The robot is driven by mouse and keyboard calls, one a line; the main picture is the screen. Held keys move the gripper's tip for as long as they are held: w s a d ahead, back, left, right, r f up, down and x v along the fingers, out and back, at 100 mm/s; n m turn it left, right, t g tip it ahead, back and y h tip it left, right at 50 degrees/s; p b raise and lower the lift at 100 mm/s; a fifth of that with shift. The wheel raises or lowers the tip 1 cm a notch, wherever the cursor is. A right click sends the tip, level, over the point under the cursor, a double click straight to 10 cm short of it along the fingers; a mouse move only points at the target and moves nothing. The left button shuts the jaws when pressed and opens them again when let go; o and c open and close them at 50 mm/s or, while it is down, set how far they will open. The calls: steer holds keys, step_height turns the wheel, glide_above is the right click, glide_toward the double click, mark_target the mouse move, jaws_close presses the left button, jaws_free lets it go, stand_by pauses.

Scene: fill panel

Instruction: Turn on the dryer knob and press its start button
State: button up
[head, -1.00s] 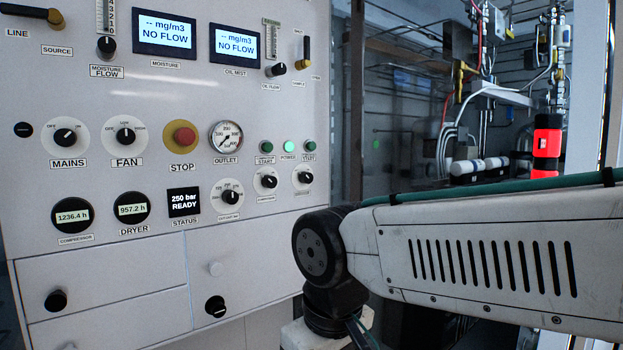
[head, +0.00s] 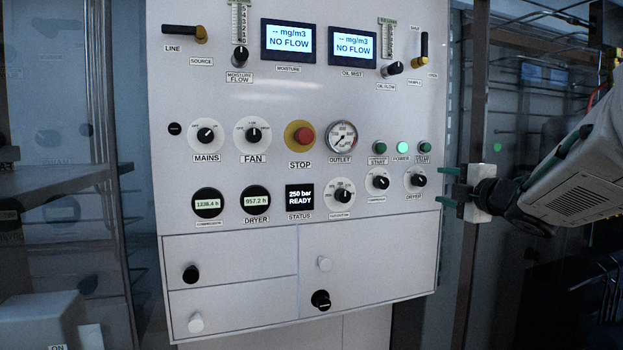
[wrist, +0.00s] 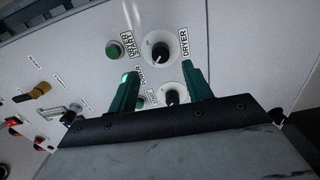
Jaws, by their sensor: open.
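The dryer knob (head: 415,180) is a black knob on a white dial at the right side of the panel. In the wrist view the dryer knob (wrist: 160,52), with its DRYER label, lies just beyond the fingertips. The green start button (head: 424,147) above it also shows in the wrist view (wrist: 114,50), left of the knob. My gripper (head: 446,186) is open and empty beside the panel's right edge, its green fingers pointing left. In the wrist view my gripper (wrist: 160,85) has its fingers spread, with the compressor knob (wrist: 172,97) showing between them.
The lit green power light (head: 403,147) and another green start button (head: 379,147) are left of the dryer's button. The red stop button (head: 304,137) is farther left. Drawers (head: 231,262) lie below. A shelf (head: 55,180) stands at the left.

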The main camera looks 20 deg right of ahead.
mark_target(422, 180)
steer(key=shift+n+y, duration=0.3)
steer(key=w, duration=0.7)
steer(key=shift+w+d, duration=0.15)
steer(key=shift+w, duration=0.2)
steer(key=shift+r, duration=0.1)
steer(key=c, duration=1)
